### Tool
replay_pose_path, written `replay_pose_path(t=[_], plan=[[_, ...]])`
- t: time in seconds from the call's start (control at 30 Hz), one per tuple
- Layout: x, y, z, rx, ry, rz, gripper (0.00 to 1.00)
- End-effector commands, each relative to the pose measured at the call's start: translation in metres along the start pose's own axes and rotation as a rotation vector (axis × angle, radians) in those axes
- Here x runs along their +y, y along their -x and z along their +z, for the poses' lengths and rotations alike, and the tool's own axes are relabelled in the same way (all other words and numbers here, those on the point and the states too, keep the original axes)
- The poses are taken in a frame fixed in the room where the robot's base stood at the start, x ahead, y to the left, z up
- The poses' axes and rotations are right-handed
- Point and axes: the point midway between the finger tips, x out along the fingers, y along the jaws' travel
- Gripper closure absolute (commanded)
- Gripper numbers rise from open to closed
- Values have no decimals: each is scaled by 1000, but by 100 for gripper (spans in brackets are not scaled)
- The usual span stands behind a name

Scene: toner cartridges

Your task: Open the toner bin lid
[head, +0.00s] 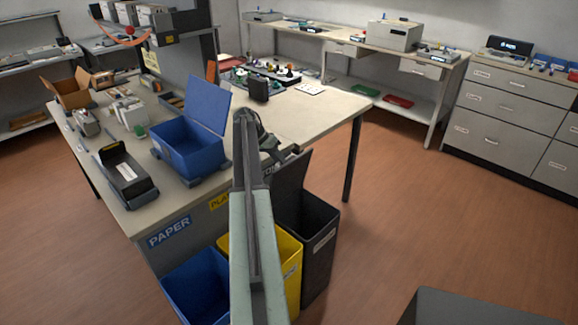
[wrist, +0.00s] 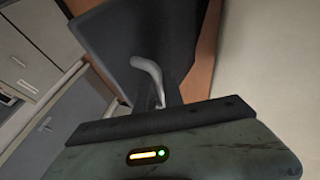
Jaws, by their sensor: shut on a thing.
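A black bin (head: 312,240) stands on the floor by the table's right front corner, with a pale label that I cannot read. Its dark lid (head: 290,180) stands raised at a steep tilt, and the bin's mouth shows open. My gripper (head: 278,156) is at the lid's upper edge, partly hidden behind my arm. In the wrist view the dark lid (wrist: 125,38) fills the upper middle. A light grey curved handle (wrist: 150,72) stands out in front of it, and my gripper (wrist: 165,98) is shut on it. The fingertips are partly hidden by the gripper body.
A yellow bin (head: 288,262) and a blue bin (head: 195,290) stand beside the black bin. The table (head: 325,112) holds a blue box (head: 187,150) with a raised lid, a black cartridge (head: 125,178) and other items. Open floor (head: 420,210) lies to the right.

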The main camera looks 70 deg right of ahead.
Motion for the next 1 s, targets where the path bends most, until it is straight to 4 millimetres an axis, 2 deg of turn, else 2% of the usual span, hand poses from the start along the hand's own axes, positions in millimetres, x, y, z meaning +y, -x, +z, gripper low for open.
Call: replay_pose_path(t=[0.03, 0.2, 0.7, 0.73, 0.8, 1.0], plan=[[-6, 1, 0, -4, 3, -7, 100], [-12, 3, -2, -6, 1, -6, 100], [-13, 4, -3, -7, -1, -4, 100], [-13, 4, -3, -7, -1, -4, 82], [-12, 4, -3, -6, -1, -3, 66], [-12, 4, -4, -6, -2, -1, 66]])
